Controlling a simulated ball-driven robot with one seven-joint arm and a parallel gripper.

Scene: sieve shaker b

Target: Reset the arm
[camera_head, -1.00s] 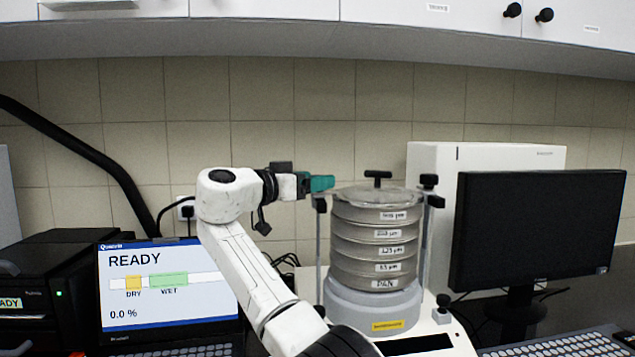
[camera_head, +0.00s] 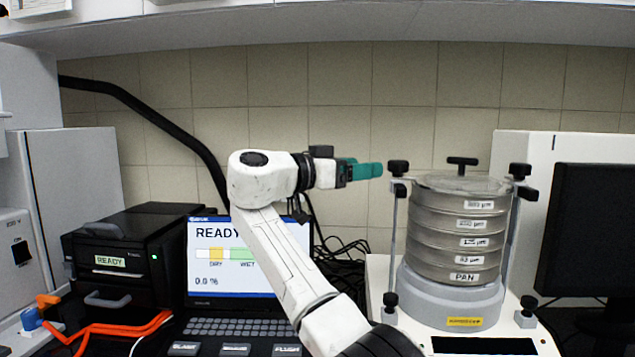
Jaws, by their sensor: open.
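My gripper (camera_head: 372,170), with teal fingers, is at the middle of the head view, raised in front of the tiled wall. It points right, towards the sieve shaker. The gripper is open; it is seen from the side, so the gap between its fingers hardly shows, and nothing shows in it. The sieve stack (camera_head: 455,232) stands upright on the shaker base (camera_head: 450,296) to the right. Its fingertips are left of the stack's lid (camera_head: 463,183), close to the left clamp rod's knob (camera_head: 398,168) in the picture; I cannot tell the distance in depth.
A laptop screen (camera_head: 210,270) reading READY is behind my arm. A black device (camera_head: 120,250) with a READY label and orange tubing (camera_head: 120,328) are at left. A dark monitor (camera_head: 590,230) is at far right. Cabinets (camera_head: 300,20) hang above.

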